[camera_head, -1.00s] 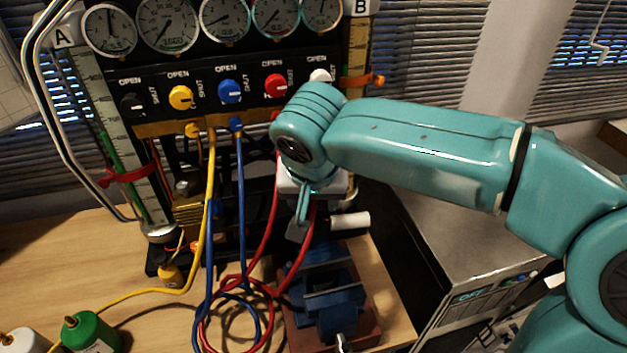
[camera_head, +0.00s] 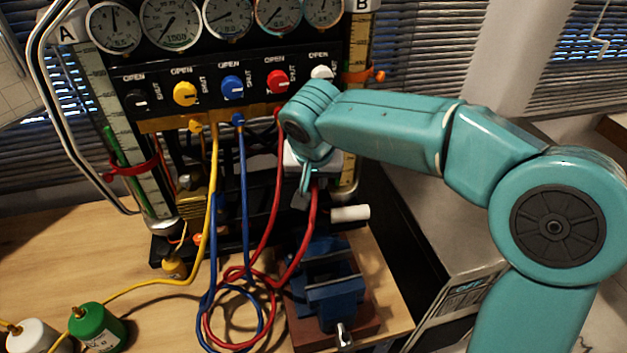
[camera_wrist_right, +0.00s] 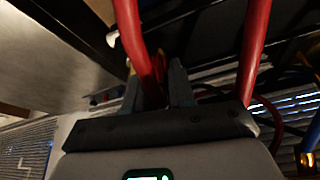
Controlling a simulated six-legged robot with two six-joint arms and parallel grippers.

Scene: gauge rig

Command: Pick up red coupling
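A red hose (camera_head: 273,205) hangs from under the red knob and loops on the bench. Another stretch of red hose (camera_head: 303,255) rises to my right gripper (camera_head: 306,180), which points down in front of the rig. I cannot make out the red coupling itself; the gripper and wrist cover that spot. In the right wrist view the two grey fingers (camera_wrist_right: 156,88) stand apart, with a red hose (camera_wrist_right: 138,45) running down between them. A firm grip does not show. A second red stretch (camera_wrist_right: 254,50) passes to their right. My left gripper is not in view.
A blue vise (camera_head: 330,280) stands below the right gripper, with a white cylinder (camera_head: 350,213) beside it. Blue hose (camera_head: 245,200) and yellow hose (camera_head: 213,200) hang to the left. Green (camera_head: 97,325) and white (camera_head: 35,337) bottles stand at front left.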

